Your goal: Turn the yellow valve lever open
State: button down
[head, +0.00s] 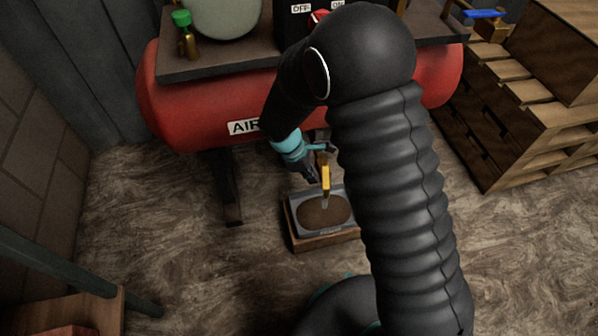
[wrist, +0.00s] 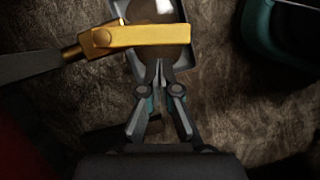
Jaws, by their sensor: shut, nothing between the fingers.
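The yellow valve lever (head: 326,180) is under the red air tank, above a tray on the floor. In the wrist view the yellow lever (wrist: 150,36) runs across the top from a round pivot at left, where a grey part joins it. My gripper (wrist: 160,68) is shut and empty, its fingertips just below the lever in that picture. Whether they touch it I cannot tell. In the head view my gripper (head: 312,174) is just left of the lever. My arm hides part of the tank and the area right of the lever.
The red air tank (head: 185,95) stands on dark legs. A tray (head: 294,222) with brown contents lies on the floor below. A green-capped brass fitting (head: 186,36) and a blue-handled valve (head: 486,15) are higher up. Wooden shelving (head: 535,120) stands at right.

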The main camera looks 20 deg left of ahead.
jog(key=shift+w+d, duration=0.1)
jog(key=shift+d, duration=0.35)
jog(key=shift+d+n+t+y, duration=0.3)
jog(key=shift+d+n+t, duration=0.5)
jog(key=shift+n, duration=0.8)
jog(key=shift+d, duration=0.1)
jog(key=s+a+r+p, duration=0.2)
jog(key=s+a+r, duration=0.2)
jog(key=r, duration=0.5)
jog(key=a, duration=0.2)
jog(key=shift+a+r, duration=0.2)
jog(key=shift+a, duration=0.1)
jog(key=shift+s, duration=0.1)
